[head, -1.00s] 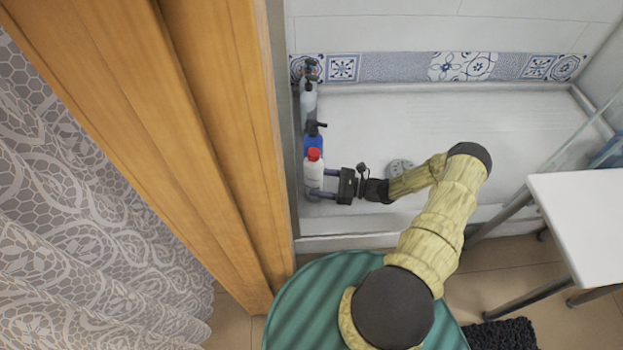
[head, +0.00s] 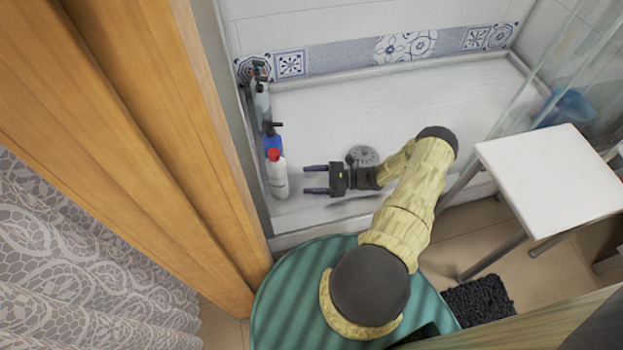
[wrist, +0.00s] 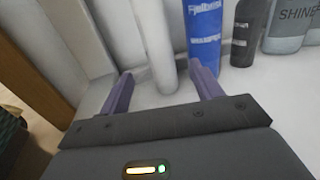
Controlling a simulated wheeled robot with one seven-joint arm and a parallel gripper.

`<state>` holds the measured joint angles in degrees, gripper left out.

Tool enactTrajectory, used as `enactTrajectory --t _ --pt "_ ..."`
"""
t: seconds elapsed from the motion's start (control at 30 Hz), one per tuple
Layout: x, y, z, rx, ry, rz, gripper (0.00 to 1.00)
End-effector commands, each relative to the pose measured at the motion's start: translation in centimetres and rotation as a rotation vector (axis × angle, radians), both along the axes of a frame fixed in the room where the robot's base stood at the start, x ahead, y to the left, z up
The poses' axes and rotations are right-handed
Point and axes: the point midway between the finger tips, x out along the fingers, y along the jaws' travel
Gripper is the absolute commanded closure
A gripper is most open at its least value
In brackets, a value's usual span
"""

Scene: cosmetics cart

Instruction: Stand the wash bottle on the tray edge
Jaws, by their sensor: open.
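The white wash bottle with a red cap (head: 278,178) stands upright at the left end of the white shower tray (head: 380,110), close to its left edge. My gripper (head: 304,180) is open and empty, just right of the bottle, with a small gap between fingertips and bottle. In the wrist view the bottle (wrist: 160,45) shows as a plain white cylinder beyond and between the spread fingertips (wrist: 165,80). Its cap is out of that view.
A blue bottle (head: 271,141) and a grey pump bottle (head: 261,98) stand behind it along the left wall. A round drain cover (head: 363,156) lies behind my wrist. A white table (head: 550,180) stands right. The tray's middle is clear.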

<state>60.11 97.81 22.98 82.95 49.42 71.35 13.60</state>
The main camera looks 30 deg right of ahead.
Motion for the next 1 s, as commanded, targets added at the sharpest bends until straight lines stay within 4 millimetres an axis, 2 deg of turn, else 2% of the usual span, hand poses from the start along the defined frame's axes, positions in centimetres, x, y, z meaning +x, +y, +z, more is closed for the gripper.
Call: enactTrajectory --t 0.17,0.33,0.6,1.0 --pt "0.0 0.1 0.2 -0.009 -0.001 0.011 0.35" --pt "-0.1 1.0 1.5 -0.093 -0.007 0.102 0.35" --pt "-1.1 3.5 5.7 -0.379 -0.053 0.392 0.35" --pt "-3.0 5.6 11.5 -0.738 -0.177 0.724 0.35"
